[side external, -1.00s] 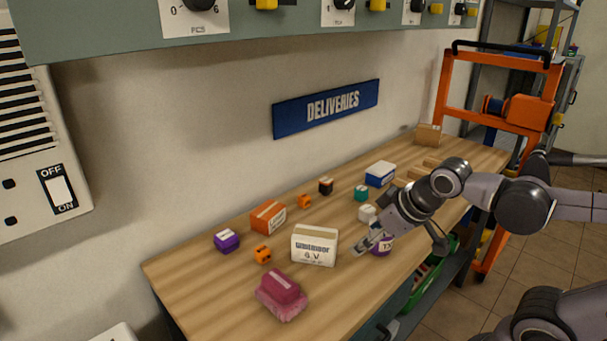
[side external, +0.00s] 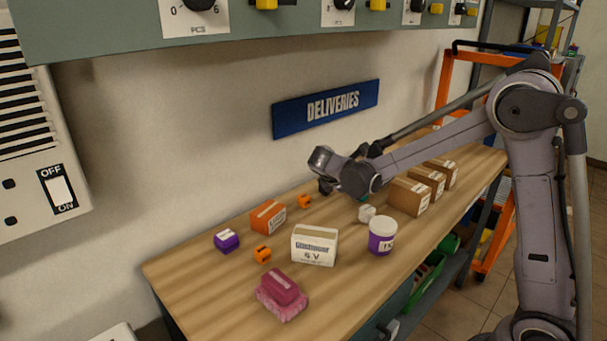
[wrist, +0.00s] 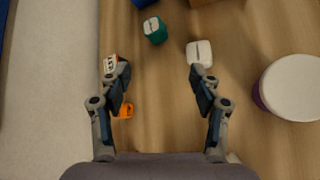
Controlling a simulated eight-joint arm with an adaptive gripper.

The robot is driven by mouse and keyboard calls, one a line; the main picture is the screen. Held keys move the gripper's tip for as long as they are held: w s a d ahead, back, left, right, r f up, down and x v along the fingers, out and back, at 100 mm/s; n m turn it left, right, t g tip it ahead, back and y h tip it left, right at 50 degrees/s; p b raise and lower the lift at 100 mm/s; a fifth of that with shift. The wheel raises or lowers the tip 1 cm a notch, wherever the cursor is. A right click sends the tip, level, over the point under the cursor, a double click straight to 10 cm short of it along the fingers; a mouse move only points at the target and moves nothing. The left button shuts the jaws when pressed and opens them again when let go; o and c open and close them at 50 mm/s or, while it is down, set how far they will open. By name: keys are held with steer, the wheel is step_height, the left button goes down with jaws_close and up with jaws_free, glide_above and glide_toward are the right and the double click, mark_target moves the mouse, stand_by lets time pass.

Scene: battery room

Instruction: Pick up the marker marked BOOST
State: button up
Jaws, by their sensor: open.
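Several small marker blocks stand on the wooden bench; I cannot read BOOST on any. In the side view they include a purple one (side external: 226,241), an orange one (side external: 262,254), another orange one (side external: 305,201) and a white one (side external: 367,214). In the wrist view my gripper (wrist: 160,72) is open and empty above the bench. An orange marker (wrist: 126,111) is lower, between the fingers. The teal marker (wrist: 155,30) is ahead; the white marker (wrist: 199,53) is by the right fingertip.
Brown cartons (side external: 409,196) are at the right. The wall runs along the back.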

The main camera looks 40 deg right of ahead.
steer(key=w+d+f+n+h, duration=0.1)
steer(key=w+d+f+n, duration=0.1)
steer(key=w+d+f+n+g+h, duration=0.1)
steer(key=w+d+f+n+h, duration=0.1)
steer(key=shift+d+f+g, duration=0.1)
steer(key=shift+f+g, duration=0.2)
steer(key=shift+f, duration=0.1)
steer(key=shift+d+f+h, duration=0.2)
steer(key=shift+f+h, duration=0.15)
steer(key=shift+h, duration=0.05)
steer(key=shift+n, duration=0.3)
steer(key=x, duration=1)
steer(key=shift+d+f, duration=0.25)
steer(key=shift+d, duration=0.1)
steer(key=shift+c, duration=0.3)
steer(key=c, duration=1.2)
